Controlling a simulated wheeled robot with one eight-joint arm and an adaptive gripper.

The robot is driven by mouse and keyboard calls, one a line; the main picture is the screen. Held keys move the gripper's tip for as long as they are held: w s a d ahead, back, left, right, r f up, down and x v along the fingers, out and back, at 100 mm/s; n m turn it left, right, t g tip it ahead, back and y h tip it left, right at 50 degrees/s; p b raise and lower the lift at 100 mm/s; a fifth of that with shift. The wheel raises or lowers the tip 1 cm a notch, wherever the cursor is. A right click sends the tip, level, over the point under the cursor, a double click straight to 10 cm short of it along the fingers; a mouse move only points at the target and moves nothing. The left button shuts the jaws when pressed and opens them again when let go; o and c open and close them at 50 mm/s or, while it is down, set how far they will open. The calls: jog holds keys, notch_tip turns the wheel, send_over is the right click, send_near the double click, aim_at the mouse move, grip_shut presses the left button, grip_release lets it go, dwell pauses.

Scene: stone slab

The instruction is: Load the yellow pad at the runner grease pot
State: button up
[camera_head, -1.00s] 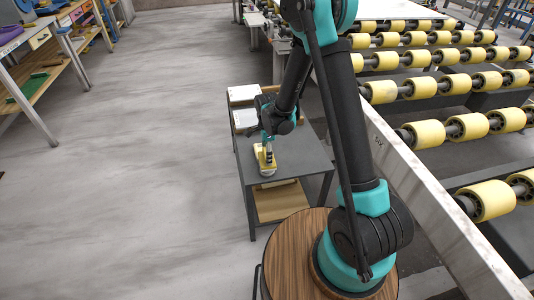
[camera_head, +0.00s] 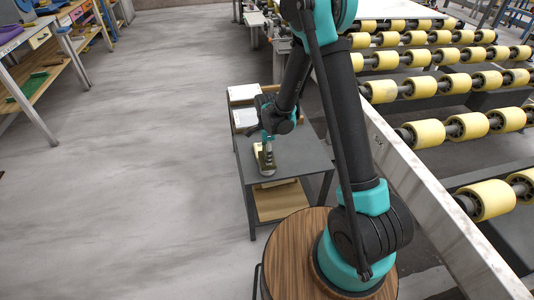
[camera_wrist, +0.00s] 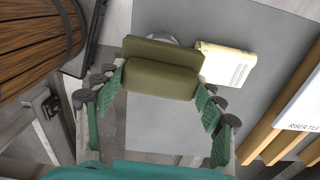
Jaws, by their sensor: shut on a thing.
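My gripper (camera_wrist: 160,105) is shut on the yellow pad (camera_wrist: 160,78), which looks olive in the wrist view and spans between the green finger pads. In the head view my gripper (camera_head: 266,145) is low over the grey table, with the pad barely distinguishable below it. A round, pale rim, probably the grease pot (camera_wrist: 162,37), shows just beyond the pad in the wrist view. The pad hides most of it, so I cannot tell whether they touch. In the head view this pale round thing (camera_head: 268,172) lies under the gripper's near side.
A white box marked as riser tile (camera_wrist: 305,108) stands on wood at the far end. A metal rail (camera_head: 435,195) and yellow rollers run along the right.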

jog(key=shift+r, duration=3.45)
jog(key=w+d+n, duration=0.2)
jog(key=d+n, duration=0.3)
jog(key=d, duration=0.3)
jog(key=w+d+f+n, duration=0.1)
jog(key=w+d+n, duration=0.1)
jog(key=d+n, duration=0.3)
jog(key=w+d+n, duration=0.2)
jog(key=d+n, duration=0.3)
jog(key=d, duration=0.5)
jog(key=shift+w+d+f, duration=0.1)
jog(key=shift+d+f, duration=0.05)
jog(key=shift+d, duration=0.2)
